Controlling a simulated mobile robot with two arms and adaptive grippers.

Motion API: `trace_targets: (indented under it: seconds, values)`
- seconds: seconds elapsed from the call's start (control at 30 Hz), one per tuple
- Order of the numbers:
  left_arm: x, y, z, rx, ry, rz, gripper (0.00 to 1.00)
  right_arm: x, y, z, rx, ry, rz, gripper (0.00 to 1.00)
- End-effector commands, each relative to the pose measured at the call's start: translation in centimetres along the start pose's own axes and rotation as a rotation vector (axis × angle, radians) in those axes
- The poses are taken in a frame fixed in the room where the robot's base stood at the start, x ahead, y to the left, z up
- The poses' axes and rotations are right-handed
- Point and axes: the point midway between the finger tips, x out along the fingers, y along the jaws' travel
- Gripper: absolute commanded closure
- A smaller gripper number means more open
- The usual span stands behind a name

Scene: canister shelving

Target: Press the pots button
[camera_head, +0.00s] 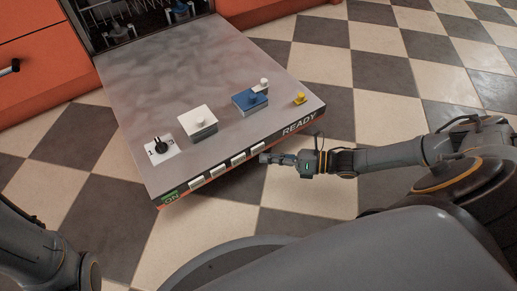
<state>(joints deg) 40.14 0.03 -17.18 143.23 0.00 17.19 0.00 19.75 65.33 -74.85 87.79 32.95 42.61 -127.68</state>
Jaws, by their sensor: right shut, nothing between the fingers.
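The open grey dishwasher door (150,95) lies flat in front of me, its front edge facing me. Along that edge is a row of several pale buttons, one of them near the left end (196,183) and another at the right end of the row (257,150). Their labels are too small to read, so I cannot tell which is the pots button. My right gripper (265,158) is shut and empty, its tip close to the right-end button; I cannot tell whether it touches. My left arm shows at the lower left, but its gripper is out of view.
A green ON mark (170,197) and a READY label (299,124) flank the buttons. On the door are a black knob (160,146), a white box (197,121), a blue box (249,102) and a yellow knob (299,98). Orange cabinets (30,80) stand behind; checkered floor (380,75) is clear.

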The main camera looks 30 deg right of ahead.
Motion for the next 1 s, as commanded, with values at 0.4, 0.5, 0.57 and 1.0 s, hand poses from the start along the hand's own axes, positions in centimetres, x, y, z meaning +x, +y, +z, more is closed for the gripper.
trace_targets:
  seconds: [0.4, 0.5, 0.57, 1.0]
  values:
    - [0.16, -0.03, 0.05, 0.000, 0.000, 0.000, 1.00, 0.29, -0.19, 0.28, -0.001, -0.001, 0.000, 1.00]
    - [0.25, -0.05, 0.08, 0.000, 0.000, 0.000, 1.00, 0.52, -0.36, 0.42, 0.000, 0.000, 0.000, 1.00]
    - [0.25, -0.05, 0.08, 0.000, 0.000, 0.000, 1.00, 0.59, -0.40, 0.46, 0.000, 0.000, 0.000, 1.00]
    - [0.21, -0.03, 0.06, 0.000, 0.000, 0.000, 1.00, 0.68, -0.48, 0.52, 0.000, 0.000, 0.000, 1.00]
